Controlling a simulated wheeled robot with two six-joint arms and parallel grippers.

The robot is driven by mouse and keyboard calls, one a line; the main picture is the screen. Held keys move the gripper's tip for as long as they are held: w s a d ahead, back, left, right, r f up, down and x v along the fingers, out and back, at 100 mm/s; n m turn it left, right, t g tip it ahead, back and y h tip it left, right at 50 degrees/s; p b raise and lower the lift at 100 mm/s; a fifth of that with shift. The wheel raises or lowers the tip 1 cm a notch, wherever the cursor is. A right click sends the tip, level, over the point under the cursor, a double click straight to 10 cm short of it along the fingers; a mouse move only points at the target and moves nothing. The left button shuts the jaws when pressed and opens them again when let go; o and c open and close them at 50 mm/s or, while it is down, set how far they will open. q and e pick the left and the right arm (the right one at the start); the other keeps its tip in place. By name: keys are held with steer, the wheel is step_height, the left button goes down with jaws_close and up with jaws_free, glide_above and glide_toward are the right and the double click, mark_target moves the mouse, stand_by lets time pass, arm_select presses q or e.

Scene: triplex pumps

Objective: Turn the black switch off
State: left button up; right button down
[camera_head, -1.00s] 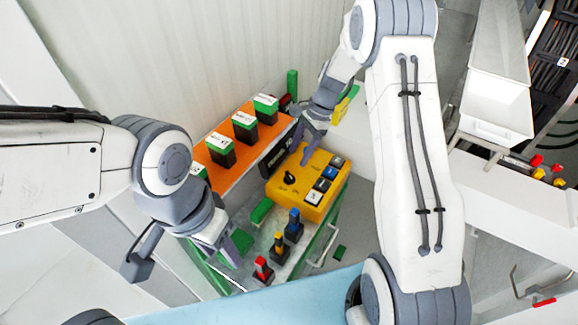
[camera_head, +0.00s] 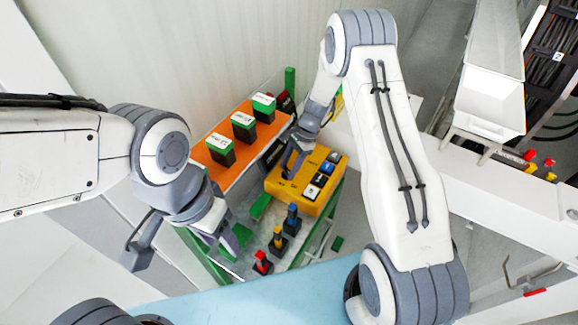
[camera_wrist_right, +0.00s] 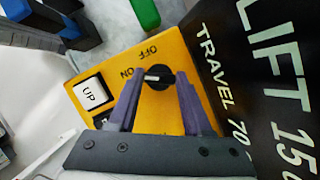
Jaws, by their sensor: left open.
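The black switch (camera_wrist_right: 158,78) is a round knob on a yellow control box (camera_head: 311,201). In the right wrist view its white mark runs to the left, towards the "ON" lettering; "OFF" is printed above. My right gripper (camera_wrist_right: 159,84) is open, with one finger on each side of the switch and a gap visible beside it. Whether the fingers touch it cannot be told. In the head view my right gripper (camera_head: 289,172) is over the box's left part and hides the switch. My left gripper (camera_head: 232,246) is open and empty, left of the box.
A black panel lettered "TRAVEL" (camera_wrist_right: 221,54) stands close to the right finger. Red, yellow and blue levers (camera_head: 278,238) stand in front of the box. An orange panel (camera_head: 222,172) lies behind left.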

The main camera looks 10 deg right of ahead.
steer(key=shift+m, duration=0.3)
steer(key=m+t+b, duration=0.2)
steer(key=m+b, duration=0.1)
steer(key=m, duration=0.2)
steer(key=shift+s+f, duration=0.1)
steer(key=m+t+b, duration=0.1)
steer(key=m+b, duration=0.1)
steer(key=m, duration=0.2)
steer(key=shift+s+t, duration=0.1)
steer(key=shift+t, duration=0.3)
steer(key=shift+m+h+b, duration=0.5)
steer(key=shift+m+b, duration=0.25)
steer(key=shift+m, duration=0.35)
steer(key=shift+t, duration=0.4)
steer(key=c, duration=0.6)
jaws_free()
steer(key=shift+s+r, duration=0.1)
steer(key=shift+r, duration=0.15)
